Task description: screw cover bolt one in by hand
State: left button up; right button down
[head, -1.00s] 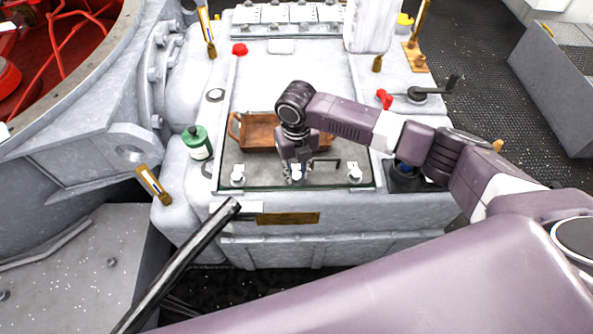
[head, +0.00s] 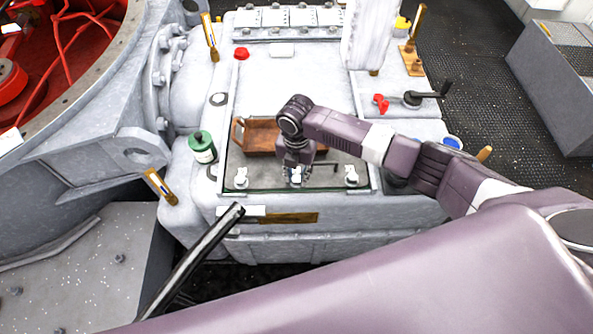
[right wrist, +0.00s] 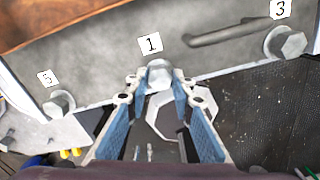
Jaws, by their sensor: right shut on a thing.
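In the head view the right gripper (head: 298,170) points down at the middle of the cover's front edge. The bolt's shank is hidden. Bolt three (right wrist: 285,42) is to its right and bolt five (right wrist: 59,104) to its left, both in the cover edge. My left gripper is not in view.
A dark rod (head: 195,257) rises in front.

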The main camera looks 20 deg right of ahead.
aim_at(297, 178)
jog(key=m+p, duration=0.1)
jog(key=m, duration=0.1)
jog(key=m+p, duration=0.1)
jog(key=m, duration=0.1)
jog(key=m+p, duration=0.1)
jog(key=m, duration=0.1)
jog(key=shift+w+r+m+p, duration=0.2)
jog(key=shift+r+m+p, duration=0.1)
jog(key=shift+p, duration=0.05)
jog(key=shift+w+m+p, duration=0.1)
jog(key=shift+m+p, duration=0.95)
jog(key=shift+m, duration=1.25)
jog(key=c, duration=1.8)
grip_release()
jog(key=shift+c, duration=0.2)
jog(key=shift+o, duration=0.9)
jog(key=shift+s+f, duration=0.15)
jog(key=shift+s, duration=0.05)
notch_tip(297, 178, up, 12)
